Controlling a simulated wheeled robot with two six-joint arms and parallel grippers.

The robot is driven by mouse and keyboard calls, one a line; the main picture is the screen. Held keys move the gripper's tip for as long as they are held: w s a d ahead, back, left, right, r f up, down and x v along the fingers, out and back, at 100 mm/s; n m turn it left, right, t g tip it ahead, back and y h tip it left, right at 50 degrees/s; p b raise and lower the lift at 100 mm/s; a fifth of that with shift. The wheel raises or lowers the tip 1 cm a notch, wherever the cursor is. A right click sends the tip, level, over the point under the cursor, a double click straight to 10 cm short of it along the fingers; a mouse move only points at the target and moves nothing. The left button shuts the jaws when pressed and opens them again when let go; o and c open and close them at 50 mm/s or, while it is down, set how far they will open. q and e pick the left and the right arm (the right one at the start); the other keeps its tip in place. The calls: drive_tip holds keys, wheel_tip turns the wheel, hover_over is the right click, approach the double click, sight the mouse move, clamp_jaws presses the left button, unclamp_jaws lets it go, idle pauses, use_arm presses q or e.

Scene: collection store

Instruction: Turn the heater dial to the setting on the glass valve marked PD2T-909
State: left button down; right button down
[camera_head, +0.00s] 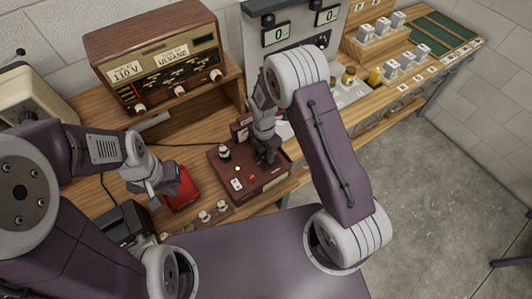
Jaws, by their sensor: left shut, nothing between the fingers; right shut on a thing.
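A maroon box (245,190) sits on the wooden bench in the middle of the view, with a dark post, a white switch plate and a red light on its top. I take it for the heater unit. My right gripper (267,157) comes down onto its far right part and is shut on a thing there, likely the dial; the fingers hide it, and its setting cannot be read. My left gripper (152,189) is shut and empty, to the left, beside a red object (182,189). Small pale glass-like pieces (213,211) stand in front of the box; no PD2T-909 marking is legible.
A wooden radio (155,55) with labels "110 A" and "ULVANE" stands on a shelf at the back left. A grey panel with two "0" displays (277,35) stands behind. Jars, white blocks and green mats (425,38) fill the right bench.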

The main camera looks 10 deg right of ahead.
drive_tip(key=m, duration=0.6)
drive_tip(key=shift+m+b, duration=0.35)
drive_tip(key=shift+m, duration=0.05)
drive_tip(key=m, duration=0.3)
drive_tip(key=shift+d+m+y, duration=0.1)
drive_tip(key=shift+m+y, duration=0.2)
drive_tip(key=m, duration=0.3)
drive_tip(key=shift+w+m+b, duration=0.1)
drive_tip(key=shift+m+b, duration=0.2)
drive_tip(key=shift+m, duration=0.1)
drive_tip(key=m, duration=0.6)
drive_tip(key=shift+r, duration=0.1)
drive_tip(key=m+p, duration=0.1)
drive_tip(key=m, duration=0.5)
drive_tip(key=shift+t, duration=0.4)
drive_tip(key=shift+m, duration=0.4)
drive_tip(key=shift+y, duration=0.3)
